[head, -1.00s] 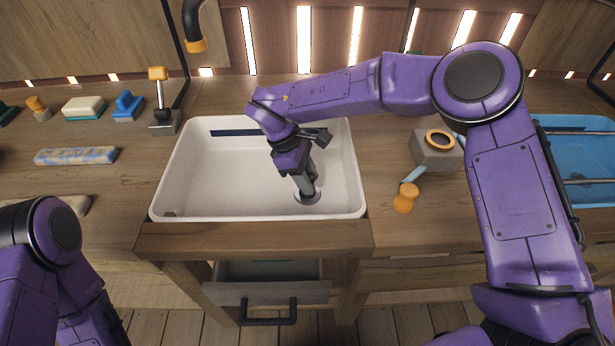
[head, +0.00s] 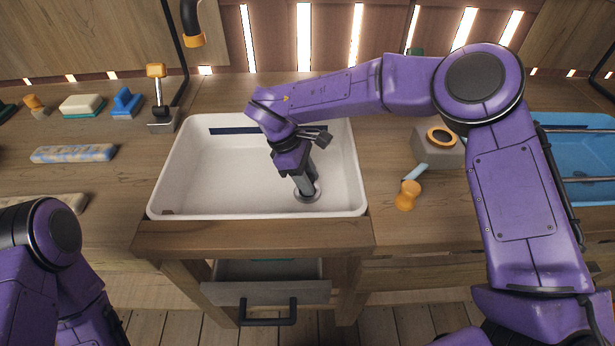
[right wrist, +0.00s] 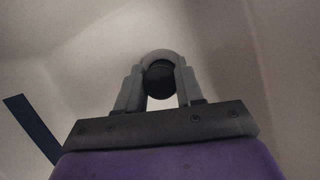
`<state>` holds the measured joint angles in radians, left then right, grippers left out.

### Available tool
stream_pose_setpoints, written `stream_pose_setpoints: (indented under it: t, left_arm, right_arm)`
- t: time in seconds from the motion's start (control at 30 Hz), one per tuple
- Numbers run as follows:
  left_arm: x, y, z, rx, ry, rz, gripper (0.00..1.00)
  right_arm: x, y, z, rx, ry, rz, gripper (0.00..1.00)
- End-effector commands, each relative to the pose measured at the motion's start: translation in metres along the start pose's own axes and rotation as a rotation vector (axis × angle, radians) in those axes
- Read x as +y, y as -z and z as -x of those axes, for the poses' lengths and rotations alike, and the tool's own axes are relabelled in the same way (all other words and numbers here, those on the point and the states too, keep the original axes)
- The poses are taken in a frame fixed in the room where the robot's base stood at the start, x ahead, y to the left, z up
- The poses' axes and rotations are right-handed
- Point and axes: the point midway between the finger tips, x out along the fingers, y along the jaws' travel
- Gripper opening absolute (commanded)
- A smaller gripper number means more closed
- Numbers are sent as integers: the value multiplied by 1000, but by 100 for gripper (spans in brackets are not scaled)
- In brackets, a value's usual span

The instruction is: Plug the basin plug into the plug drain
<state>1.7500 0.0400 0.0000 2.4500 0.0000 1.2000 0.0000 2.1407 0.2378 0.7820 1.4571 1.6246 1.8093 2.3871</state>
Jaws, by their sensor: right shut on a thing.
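The white basin (head: 210,170) is set into the wooden counter. The plug drain (head: 307,197) shows as a pale ring on the basin floor, right of the middle. My right gripper (head: 307,188) points down into the basin with its fingertips at the drain. In the right wrist view its fingers (right wrist: 157,85) are closed around a dark round thing (right wrist: 158,82), which looks like the basin plug. The fingers hide most of the plug, so I cannot tell how far it sits in the drain. My left arm is at the lower left, and its gripper is out of view.
A faucet (head: 190,25) with an orange tip hangs behind the basin. An orange-handled brush (head: 408,195) lies right of the basin, near a blue bin (head: 580,190).

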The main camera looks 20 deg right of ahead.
Motion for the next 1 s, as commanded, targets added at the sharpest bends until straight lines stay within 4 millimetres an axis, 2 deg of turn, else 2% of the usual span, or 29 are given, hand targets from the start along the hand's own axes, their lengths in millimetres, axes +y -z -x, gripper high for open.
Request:
stream_pose_setpoints:
  t: [0.33,0.37,0.4,0.43,0.77,0.87,1.0]
  left_arm:
    - [0,-2,-6,0,0,0,43]
    - [0,-2,-5,0,0,0,43]
    - [0,-2,-4,0,0,0,43]
    - [0,-2,-4,0,0,0,43]
    - [0,-2,-4,0,0,0,43]
    - [0,-2,-4,0,0,0,43]
    - [0,-1,-3,0,0,0,43]
  right_arm:
    - [0,2,-6,0,0,0,5]
    - [0,2,-5,0,0,0,46]
    - [0,2,-5,0,0,0,59]
    - [0,2,-5,0,0,0,66]
    - [0,2,0,1,-1,0,66]
    - [1,2,16,1,-3,-2,66]
    - [0,2,51,3,-4,-2,66]
